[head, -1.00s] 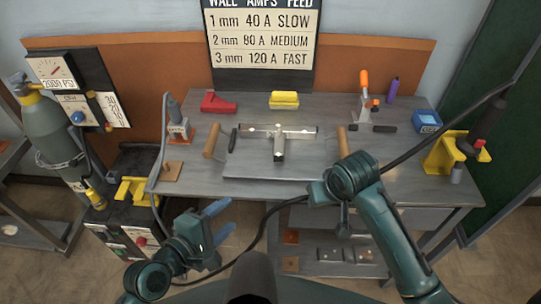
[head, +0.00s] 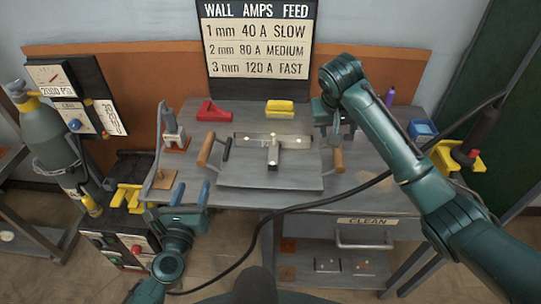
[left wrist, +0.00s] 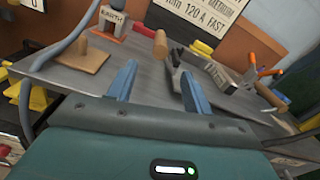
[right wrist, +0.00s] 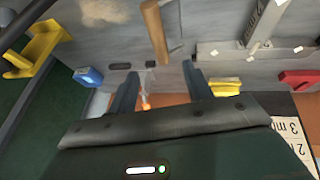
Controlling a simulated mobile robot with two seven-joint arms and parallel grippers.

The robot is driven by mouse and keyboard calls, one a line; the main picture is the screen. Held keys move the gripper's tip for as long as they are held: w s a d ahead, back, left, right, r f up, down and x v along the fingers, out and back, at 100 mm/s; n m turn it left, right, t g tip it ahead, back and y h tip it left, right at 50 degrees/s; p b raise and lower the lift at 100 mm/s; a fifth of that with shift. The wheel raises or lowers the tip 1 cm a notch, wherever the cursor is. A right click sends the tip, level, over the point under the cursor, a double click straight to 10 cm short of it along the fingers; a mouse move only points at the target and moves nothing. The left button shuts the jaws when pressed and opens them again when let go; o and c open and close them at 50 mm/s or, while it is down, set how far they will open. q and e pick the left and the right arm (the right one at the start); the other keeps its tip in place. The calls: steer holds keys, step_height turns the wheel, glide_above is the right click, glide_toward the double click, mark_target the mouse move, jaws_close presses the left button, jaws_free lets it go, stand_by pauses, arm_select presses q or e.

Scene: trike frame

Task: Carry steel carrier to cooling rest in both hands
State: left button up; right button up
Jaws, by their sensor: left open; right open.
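The steel carrier (head: 232,180) is a flat grey plate lying on the workbench, with a wooden handle at its left (head: 205,150) and right (head: 338,161). A T-shaped steel tube frame (head: 272,140) lies on it. My left gripper (head: 191,193) is open and empty, in front and left of the carrier, apart from the left handle. In the left wrist view that handle (left wrist: 161,44) stands beyond the fingers. My right gripper (right wrist: 158,76) is open and empty behind the right handle (right wrist: 154,30); its fingers are partly hidden in the head view. I cannot identify the cooling rest.
A red magnet-like block (head: 214,112), a yellow block (head: 280,107) and a blue box (head: 422,130) stand on the bench (head: 390,205). A dark cable (head: 330,198) crosses the bench's right front. A lower shelf (head: 355,282) holds small plates.

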mark_target(204, 155)
arm_select(q)
steer(key=w, duration=0.4)
steer(key=w+d, duration=0.1)
steer(key=w, duration=0.7)
steer(key=shift+w+d, duration=0.25)
steer(key=shift+w, duration=0.1)
arm_select(e)
steer(key=x, duration=1.2)
steer(key=shift+w+d+f, duration=0.1)
steer(key=shift+d+f, duration=0.05)
steer(key=shift+f, duration=0.2)
arm_select(q)
jaws_close()
arm_select(e)
jaws_close()
arm_select(q)
steer(key=shift+r, duration=0.25)
arm_select(e)
steer(key=shift+w+r, duration=0.15)
steer(key=shift+r, duration=0.15)
